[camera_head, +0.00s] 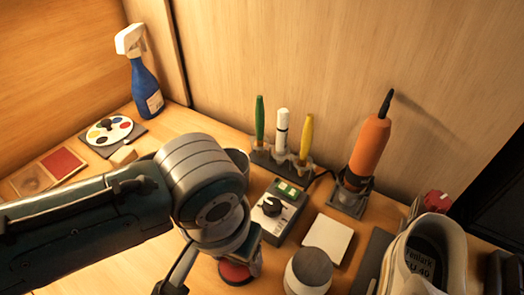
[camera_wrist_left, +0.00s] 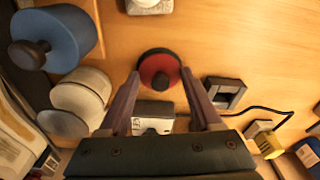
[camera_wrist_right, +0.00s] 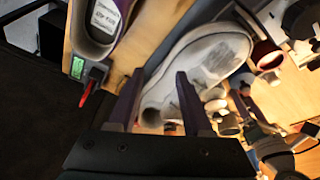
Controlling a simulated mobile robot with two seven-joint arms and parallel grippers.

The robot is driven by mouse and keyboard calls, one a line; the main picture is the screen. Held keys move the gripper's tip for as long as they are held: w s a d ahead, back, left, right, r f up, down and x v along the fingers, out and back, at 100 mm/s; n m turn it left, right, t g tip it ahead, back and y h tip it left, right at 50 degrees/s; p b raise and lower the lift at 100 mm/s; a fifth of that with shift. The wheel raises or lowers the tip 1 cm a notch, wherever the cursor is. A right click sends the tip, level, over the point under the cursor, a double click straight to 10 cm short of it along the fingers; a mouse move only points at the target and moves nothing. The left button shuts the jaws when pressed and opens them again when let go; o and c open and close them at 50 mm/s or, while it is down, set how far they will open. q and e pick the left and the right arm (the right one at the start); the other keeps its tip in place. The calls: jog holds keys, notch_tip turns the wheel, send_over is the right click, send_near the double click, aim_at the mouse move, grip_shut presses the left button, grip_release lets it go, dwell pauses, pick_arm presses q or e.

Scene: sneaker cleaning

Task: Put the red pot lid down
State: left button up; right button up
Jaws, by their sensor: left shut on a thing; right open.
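The red pot lid (camera_wrist_left: 150,66) is a small round red disc with a dark rim and a dark knob. In the left wrist view it sits between the fingertips of my left gripper (camera_wrist_left: 160,73), which is shut on it. In the head view the lid (camera_head: 236,273) shows low at the bottom centre, below my left wrist, on or just above the wooden table; I cannot tell whether it touches. My left arm hides much of that area. My right gripper (camera_wrist_right: 158,75) is open, with its fingers in front of a pale sneaker (camera_wrist_right: 205,58).
A white-and-grey round jar (camera_head: 308,271) stands just right of the lid. Behind are a control box (camera_head: 272,212), a white pad (camera_head: 327,238), a pen rack (camera_head: 283,168) and an orange tool (camera_head: 370,148). A blue spray bottle (camera_head: 145,88) stands far left.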

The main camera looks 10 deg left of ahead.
aim_at(232, 274)
pick_arm(q)
jog(key=shift+f, duration=0.15)
jog(key=o, duration=1.3)
notch_tip(232, 274, up, 12)
jog(key=s+p, duration=0.1)
jog(key=p, duration=0.4)
jog(key=s+a+r, duration=0.1)
jog(key=s+a, duration=0.2)
jog(key=s+a+r+t, duration=0.1)
jog(key=s+a+r, duration=0.1)
jog(key=s+a, duration=0.1)
jog(key=s+a+r+t, duration=0.1)
jog(key=s+a+r, duration=0.1)
jog(key=s, duration=0.3)
jog(key=shift+a, duration=0.65)
jog(key=shift+r, duration=0.1)
